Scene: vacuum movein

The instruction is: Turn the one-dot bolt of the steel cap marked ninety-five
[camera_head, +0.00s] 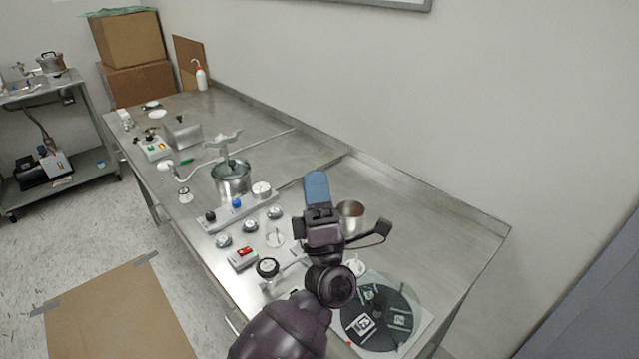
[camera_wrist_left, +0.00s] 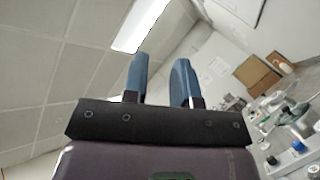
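Several small round steel caps (camera_head: 274,212) with darker centres sit on the steel bench, in front of the strip with knobs. Another cap (camera_head: 247,225) and a third (camera_head: 222,240) are to its left. Their markings and bolt dots are too small to read, so I cannot tell which is marked ninety-five. My left gripper (camera_head: 317,190) is raised above the bench, right of the caps and apart from them. In the left wrist view its two blue fingers (camera_wrist_left: 161,82) point up, spread apart with nothing between them. My right gripper is not in view.
A red-switch box (camera_head: 243,258) is near the front edge. A metal cup (camera_head: 351,215) stands just right of my gripper. A dark disc (camera_head: 380,318) lies at the lower right. The bench's back right is clear.

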